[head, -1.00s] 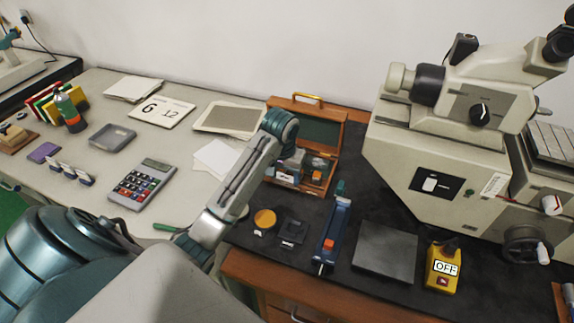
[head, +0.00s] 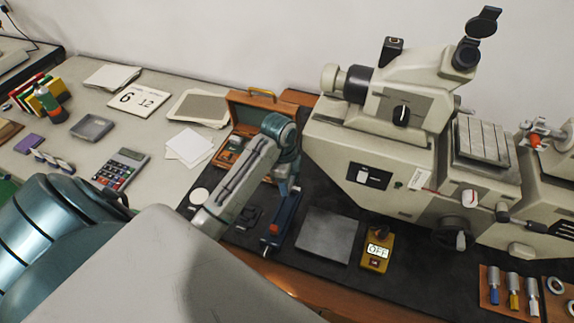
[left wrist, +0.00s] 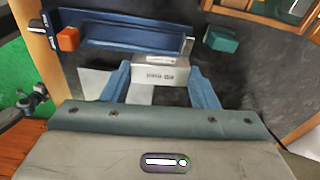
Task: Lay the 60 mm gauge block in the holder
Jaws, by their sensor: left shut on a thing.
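The 60 mm gauge block (left wrist: 160,71) is a pale metal block with dark lettering, upside down in the left wrist view. My left gripper (left wrist: 160,80) is shut on it, with a blue finger at each side. In the head view my left gripper (head: 285,187) is over the far end of the holder (head: 281,222); the block is hidden there. I cannot tell whether block and holder touch. My right gripper is not in view.
An open wooden case (head: 240,122) stands behind the holder. A grey plate (head: 327,235) and a yellow box reading OFF (head: 376,250) lie to its right. A large beige measuring machine (head: 400,150) fills the right side.

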